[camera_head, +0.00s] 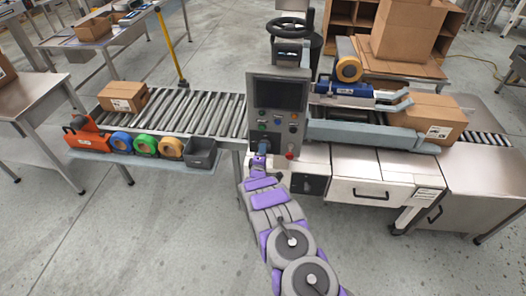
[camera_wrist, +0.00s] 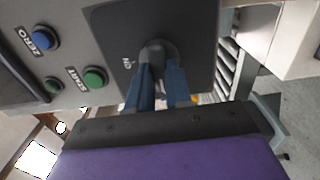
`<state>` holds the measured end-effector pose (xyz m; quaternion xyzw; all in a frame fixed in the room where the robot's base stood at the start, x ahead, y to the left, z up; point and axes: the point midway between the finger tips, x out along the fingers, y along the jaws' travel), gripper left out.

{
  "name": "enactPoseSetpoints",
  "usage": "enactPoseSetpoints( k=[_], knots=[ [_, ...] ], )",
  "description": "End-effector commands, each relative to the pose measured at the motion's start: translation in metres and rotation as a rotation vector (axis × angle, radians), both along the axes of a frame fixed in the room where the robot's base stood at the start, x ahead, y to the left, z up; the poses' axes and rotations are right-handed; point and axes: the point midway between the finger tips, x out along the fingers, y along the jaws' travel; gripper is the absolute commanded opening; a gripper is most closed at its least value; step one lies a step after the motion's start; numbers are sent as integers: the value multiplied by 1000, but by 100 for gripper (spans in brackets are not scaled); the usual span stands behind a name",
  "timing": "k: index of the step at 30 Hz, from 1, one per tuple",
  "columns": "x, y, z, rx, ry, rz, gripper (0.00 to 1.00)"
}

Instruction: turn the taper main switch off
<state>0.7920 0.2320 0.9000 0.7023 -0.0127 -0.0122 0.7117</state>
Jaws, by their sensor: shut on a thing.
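A dark round switch knob (camera_wrist: 158,50) sits on a black plate (camera_wrist: 112,28) in the wrist view, with a white ON mark on the plate. The two blue fingers of my gripper (camera_wrist: 159,68) are shut on the knob, one on each side. In the head view my gripper (camera_head: 262,148) reaches the lower left of the grey control panel (camera_head: 252,98) and hides the knob. The knob's exact pointing direction cannot be told.
Blue ZERO (camera_wrist: 46,37) and green START (camera_wrist: 95,78) buttons are close beside the plate. A red button (camera_head: 290,155) is right of my gripper. A roller conveyor (camera_head: 200,112) runs left; a taping machine (camera_head: 345,95) with a carton (camera_head: 425,112) stands right. The front floor is clear.

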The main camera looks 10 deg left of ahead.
Motion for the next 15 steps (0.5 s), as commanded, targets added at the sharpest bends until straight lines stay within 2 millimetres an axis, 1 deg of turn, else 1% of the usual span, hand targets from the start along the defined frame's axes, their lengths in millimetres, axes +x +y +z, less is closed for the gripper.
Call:
enactPoseSetpoints(
  k=[1,6,7,14,15],
  knots=[
    [-2,5,-2,-4,4,10,0],
    [-2,5,-3,-3,5,11,0],
    [-2,5,-3,-3,5,11,22],
    [-2,3,-1,-1,2,6,44],
    [-2,2,-1,-1,2,5,45]
  ],
)
